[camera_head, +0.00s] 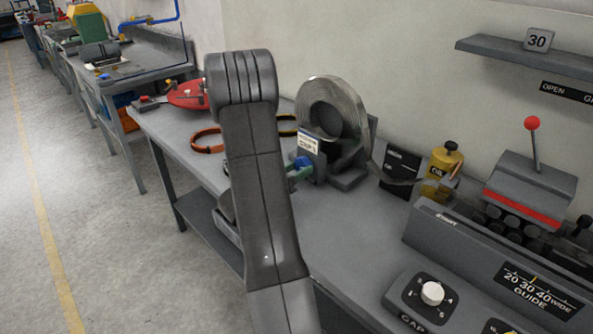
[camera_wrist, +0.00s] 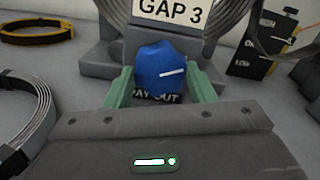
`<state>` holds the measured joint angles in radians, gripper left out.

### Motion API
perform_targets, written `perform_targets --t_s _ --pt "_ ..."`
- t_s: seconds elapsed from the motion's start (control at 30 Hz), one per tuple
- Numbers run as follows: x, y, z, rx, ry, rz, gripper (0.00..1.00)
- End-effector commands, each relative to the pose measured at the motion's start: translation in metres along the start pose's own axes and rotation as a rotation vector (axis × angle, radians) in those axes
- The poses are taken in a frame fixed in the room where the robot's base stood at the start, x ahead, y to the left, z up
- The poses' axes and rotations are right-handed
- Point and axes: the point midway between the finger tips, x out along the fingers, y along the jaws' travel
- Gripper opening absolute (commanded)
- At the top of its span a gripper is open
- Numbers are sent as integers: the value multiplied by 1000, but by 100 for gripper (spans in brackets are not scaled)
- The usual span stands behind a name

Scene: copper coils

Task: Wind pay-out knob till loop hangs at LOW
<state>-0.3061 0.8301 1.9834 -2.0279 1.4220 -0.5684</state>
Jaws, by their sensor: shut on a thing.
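The blue pay-out knob (camera_wrist: 162,70) sits between the green fingers of my gripper (camera_wrist: 160,88) in the wrist view. The fingers are shut on its two sides. A white mark on the knob points right and slightly up. Part of the PAY OUT label (camera_wrist: 158,96) shows below it. The strip coil (camera_head: 352,103) stands upright in the stand. Its strip loop (camera_head: 395,179) sags to the right toward the machine.
A yellow oil can (camera_head: 440,172) and a black box marked with levels (camera_head: 400,168) stand right of the coil. The roller machine (camera_head: 500,245) with a red-knobbed lever fills the right. A GAP dial (camera_head: 432,293) is in front. Orange bands (camera_head: 207,141) lie left.

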Motion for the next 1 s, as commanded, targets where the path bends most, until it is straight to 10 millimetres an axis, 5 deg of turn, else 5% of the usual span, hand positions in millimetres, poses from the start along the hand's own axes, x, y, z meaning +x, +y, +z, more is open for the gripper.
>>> perform_targets --t_s 0.37,1.0 --pt "0 2 -5 145 -2 1 27" --pt "0 2 -6 661 -1 1 27"
